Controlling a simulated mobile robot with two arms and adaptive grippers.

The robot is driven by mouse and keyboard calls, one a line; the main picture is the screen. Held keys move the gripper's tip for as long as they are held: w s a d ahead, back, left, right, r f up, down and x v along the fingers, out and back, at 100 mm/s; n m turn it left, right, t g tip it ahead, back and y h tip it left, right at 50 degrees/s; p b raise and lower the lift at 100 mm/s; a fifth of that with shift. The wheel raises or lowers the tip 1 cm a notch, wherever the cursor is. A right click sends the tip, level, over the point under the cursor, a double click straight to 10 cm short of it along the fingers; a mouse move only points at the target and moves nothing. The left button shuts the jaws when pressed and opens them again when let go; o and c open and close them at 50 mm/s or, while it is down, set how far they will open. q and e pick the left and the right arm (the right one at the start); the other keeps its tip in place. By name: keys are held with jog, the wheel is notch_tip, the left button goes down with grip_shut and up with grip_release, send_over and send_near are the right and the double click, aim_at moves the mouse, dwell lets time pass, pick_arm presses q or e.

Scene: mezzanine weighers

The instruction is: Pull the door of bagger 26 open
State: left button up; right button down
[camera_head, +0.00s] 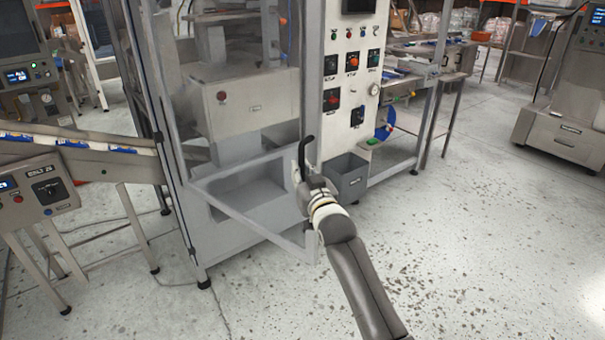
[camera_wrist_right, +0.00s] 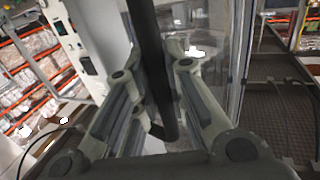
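The bagger door (camera_head: 250,218) is a clear panel in a grey metal frame on the front of the tall bagger cabinet (camera_head: 225,255). It stands ajar, its lower frame bar slanting out from the cabinet to the right and toward me. The black door handle (camera_head: 308,146) is upright at the door's free edge. My right gripper (camera_head: 306,178) is at this handle. In the right wrist view the handle (camera_wrist_right: 152,50) runs between the two fingers, which are closed around it. The fingertips' contact is partly hidden in the head view. My left gripper is not in view.
A control panel (camera_head: 354,75) with knobs is right of the door, with a grey bin (camera_head: 347,178) below. A conveyor (camera_head: 85,150) and a control box (camera_head: 38,192) stand on the left. The speckled floor (camera_head: 470,240) is clear at front and right.

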jog(key=c, duration=1.5)
grip_release()
jog(key=shift+a+r, duration=0.1)
jog(key=shift+a, duration=0.1)
jog(key=shift+o, duration=0.2)
jog(key=shift+s+d, duration=0.2)
jog(key=shift+s, duration=0.2)
jog(key=v, duration=1.1)
